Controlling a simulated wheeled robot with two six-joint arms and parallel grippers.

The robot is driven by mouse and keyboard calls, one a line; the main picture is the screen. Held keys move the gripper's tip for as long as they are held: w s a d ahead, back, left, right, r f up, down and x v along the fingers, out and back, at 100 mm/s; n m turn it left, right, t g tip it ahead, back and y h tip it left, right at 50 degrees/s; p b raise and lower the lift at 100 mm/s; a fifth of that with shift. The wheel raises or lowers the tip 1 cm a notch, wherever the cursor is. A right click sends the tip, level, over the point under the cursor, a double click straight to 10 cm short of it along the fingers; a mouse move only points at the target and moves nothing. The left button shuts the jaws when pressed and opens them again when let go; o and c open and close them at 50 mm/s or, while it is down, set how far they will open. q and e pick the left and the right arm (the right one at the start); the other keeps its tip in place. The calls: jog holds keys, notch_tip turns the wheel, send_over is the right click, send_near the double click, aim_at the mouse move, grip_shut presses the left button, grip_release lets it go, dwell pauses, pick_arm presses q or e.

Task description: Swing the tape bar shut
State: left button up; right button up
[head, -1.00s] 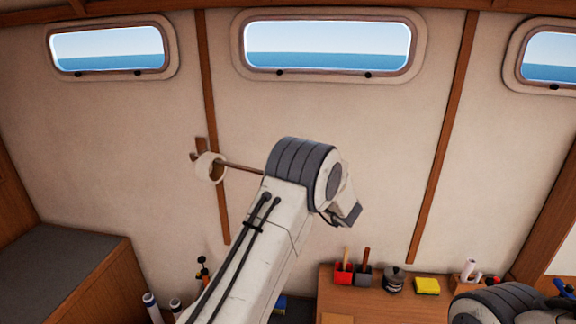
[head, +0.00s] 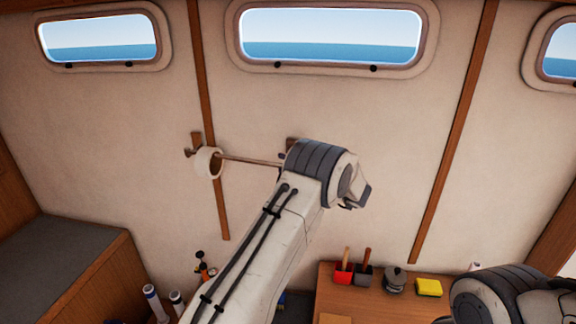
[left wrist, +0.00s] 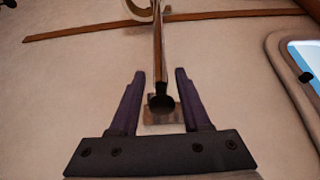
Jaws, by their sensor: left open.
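The tape bar (head: 245,159) is a thin brown rod along the back wall with a white roll of tape (head: 209,162) on its left part. My left arm covers the bar's right end in the head view. In the left wrist view the bar (left wrist: 158,50) runs away from me toward the tape roll (left wrist: 128,8), its dark near end between the fingers. A small wall bracket (left wrist: 162,118) shows behind that end. My left gripper (left wrist: 160,82) is open, one finger on each side of the bar, with gaps on both sides. My right gripper is out of view.
A wooden counter (head: 330,281) at lower right carries a red cup (head: 344,272), a dark cup, a round dark pot (head: 395,279) and a yellow sponge (head: 429,287). A bench (head: 60,262) stands at left. The wall around the bar is mostly clear below the windows.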

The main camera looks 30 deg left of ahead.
pick_arm(q)
jog(key=b+v, duration=0.5)
jog(key=v, duration=0.5)
jog(key=shift+d+b, duration=0.3)
jog(key=shift+d, duration=0.1)
